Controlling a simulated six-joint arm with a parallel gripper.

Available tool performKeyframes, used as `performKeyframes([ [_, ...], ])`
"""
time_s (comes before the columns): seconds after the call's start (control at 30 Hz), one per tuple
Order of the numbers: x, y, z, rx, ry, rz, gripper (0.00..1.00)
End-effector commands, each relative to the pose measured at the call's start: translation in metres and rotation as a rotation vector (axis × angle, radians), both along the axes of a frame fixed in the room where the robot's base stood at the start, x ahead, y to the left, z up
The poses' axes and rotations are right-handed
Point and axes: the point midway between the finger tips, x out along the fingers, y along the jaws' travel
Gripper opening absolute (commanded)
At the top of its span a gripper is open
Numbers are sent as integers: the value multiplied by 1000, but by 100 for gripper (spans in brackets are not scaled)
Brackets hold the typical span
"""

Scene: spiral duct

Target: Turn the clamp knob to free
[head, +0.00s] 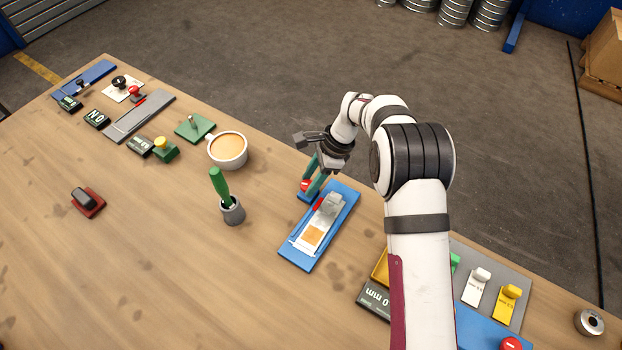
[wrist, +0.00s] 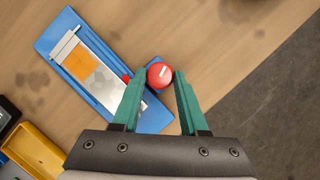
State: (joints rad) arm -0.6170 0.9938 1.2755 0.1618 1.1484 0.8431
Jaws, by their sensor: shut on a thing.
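A red round knob (wrist: 160,76) with a white line on its top sits at the end of a blue plate (wrist: 62,32). In the wrist view the white line runs slantwise, up to the right. My gripper (wrist: 158,84) has its green fingers on both sides of the knob and is shut on it. In the head view my gripper (head: 311,181) is down at the plate's far end, and the red knob (head: 305,185) shows partly beside the fingers. The plate carries a metal strip with an orange patch (head: 314,236) and a small red piece (wrist: 127,78) near the knob.
A cup of coffee-coloured liquid (head: 228,151) and a grey pot with a green-handled tool (head: 232,211) stand left of the plate. Coloured switches and a yellow bin (wrist: 33,143) lie toward the right. The table's far edge is close behind my gripper. Open wood lies at front left.

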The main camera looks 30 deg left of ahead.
Motion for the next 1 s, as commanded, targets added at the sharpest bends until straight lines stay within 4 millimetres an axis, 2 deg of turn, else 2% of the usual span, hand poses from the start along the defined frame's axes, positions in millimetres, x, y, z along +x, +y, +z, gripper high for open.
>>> performKeyframes([
  [0.7, 2, 6, 0, 0, 1, 675, 0],
  [1.0, 2, 8, 0, 0, 2, 910, 0],
])
